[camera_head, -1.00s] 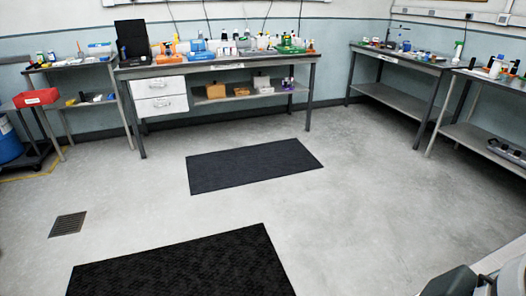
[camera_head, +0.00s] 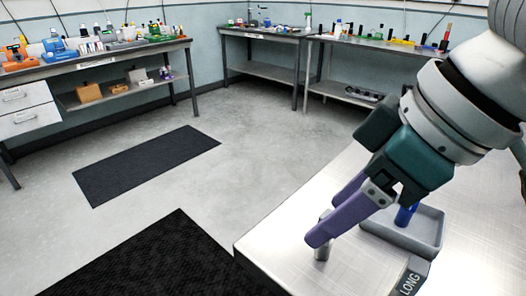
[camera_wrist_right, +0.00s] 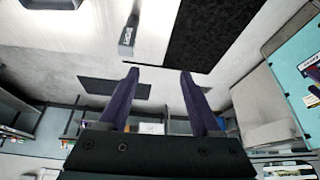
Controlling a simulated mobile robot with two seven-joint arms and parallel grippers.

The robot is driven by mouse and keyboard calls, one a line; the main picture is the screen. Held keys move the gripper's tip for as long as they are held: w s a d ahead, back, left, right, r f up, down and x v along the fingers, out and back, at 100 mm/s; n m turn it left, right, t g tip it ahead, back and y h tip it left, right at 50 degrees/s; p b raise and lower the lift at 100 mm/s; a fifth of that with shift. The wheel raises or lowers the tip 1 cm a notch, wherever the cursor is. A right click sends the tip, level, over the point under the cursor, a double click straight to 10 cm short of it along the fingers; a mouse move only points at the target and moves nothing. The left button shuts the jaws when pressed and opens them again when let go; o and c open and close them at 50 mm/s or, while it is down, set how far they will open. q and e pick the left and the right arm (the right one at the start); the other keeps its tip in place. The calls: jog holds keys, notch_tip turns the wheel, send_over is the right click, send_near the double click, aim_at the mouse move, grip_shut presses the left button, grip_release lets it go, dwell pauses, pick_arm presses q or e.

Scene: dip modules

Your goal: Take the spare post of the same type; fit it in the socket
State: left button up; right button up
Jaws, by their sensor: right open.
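My right gripper (camera_head: 330,218) is over the pale metal table (camera_head: 290,236), its purple fingers pointing down and left. In the right wrist view it (camera_wrist_right: 158,74) is open, with nothing between the fingers. A small grey upright piece (camera_head: 323,252) stands just below the nearer fingertip, partly hidden by it. A blue post (camera_head: 405,214) stands in a grey tray (camera_head: 428,240), partly hidden by the gripper. A dark block marked LONG (camera_head: 409,281) is in front of the tray. No socket can be made out. My left gripper is out of view.
In the wrist view a grey piece with a dark face (camera_wrist_right: 128,38) is near the table edge. Two black mats (camera_head: 150,165) lie on the floor. Benches with small items (camera_head: 385,45) line the walls. The table's left part is clear.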

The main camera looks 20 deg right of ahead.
jog(key=w+d+m+h+b, duration=0.1)
jog(key=w+d, duration=0.1)
jog(key=d, duration=0.3)
jog(key=b, duration=0.2)
send_over(322, 254)
jog(key=f, duration=0.8)
jog(key=shift+w+d+f, duration=0.25)
jog(key=shift+w+d, duration=0.15)
grip_shut()
